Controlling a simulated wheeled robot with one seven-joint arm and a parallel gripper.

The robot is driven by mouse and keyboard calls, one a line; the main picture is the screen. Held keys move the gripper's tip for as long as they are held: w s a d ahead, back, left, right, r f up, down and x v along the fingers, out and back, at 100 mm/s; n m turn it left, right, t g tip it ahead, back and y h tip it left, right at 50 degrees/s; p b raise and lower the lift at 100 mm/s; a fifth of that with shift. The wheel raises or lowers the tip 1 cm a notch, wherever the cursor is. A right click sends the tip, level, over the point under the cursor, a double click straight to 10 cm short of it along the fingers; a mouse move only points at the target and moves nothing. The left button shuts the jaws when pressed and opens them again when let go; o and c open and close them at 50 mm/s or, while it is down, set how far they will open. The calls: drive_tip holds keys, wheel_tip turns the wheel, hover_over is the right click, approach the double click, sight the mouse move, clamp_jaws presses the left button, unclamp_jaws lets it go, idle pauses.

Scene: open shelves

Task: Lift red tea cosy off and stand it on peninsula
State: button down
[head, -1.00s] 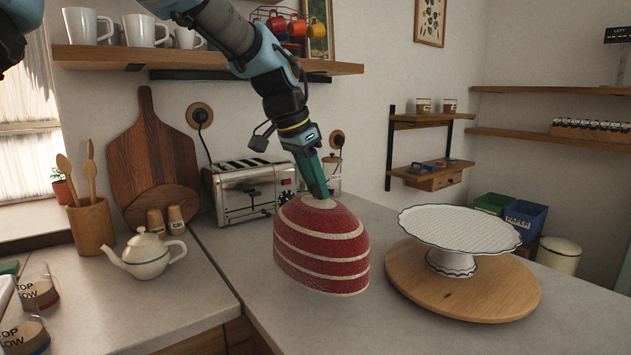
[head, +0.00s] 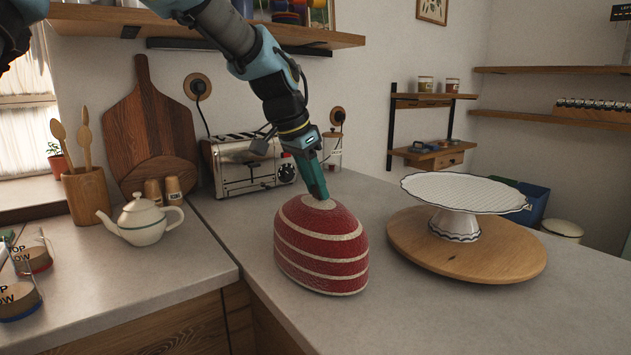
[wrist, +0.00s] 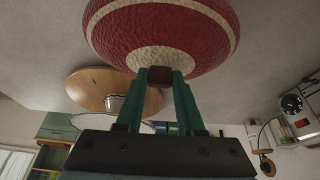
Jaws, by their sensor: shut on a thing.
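The red tea cosy (head: 321,243) has cream stripes and a pale top. In the head view it is upright at the front of the peninsula (head: 420,310); I cannot tell whether its lower edge touches the surface. My gripper (head: 320,195) is above it and shut on its top. In the wrist view my gripper (wrist: 160,75) has its green fingers closed on a small dark tab at the top of the tea cosy (wrist: 160,35). A white teapot (head: 142,219) with a green band stands uncovered on the left counter. The inside of the cosy is hidden.
A white cake stand (head: 455,230) on a round wooden board (head: 500,255) is right of the cosy. A toaster (head: 245,165) stands behind, near the wall. Bare peninsula surface lies in front of the board.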

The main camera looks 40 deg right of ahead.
drive_tip(key=shift+f, duration=0.5)
drive_tip(key=shift+c, duration=2.2)
unclamp_jaws()
drive_tip(key=b+v, duration=0.2)
drive_tip(key=v, duration=0.8)
drive_tip(key=shift+a+r, duration=0.2)
drive_tip(key=shift+r, duration=0.15)
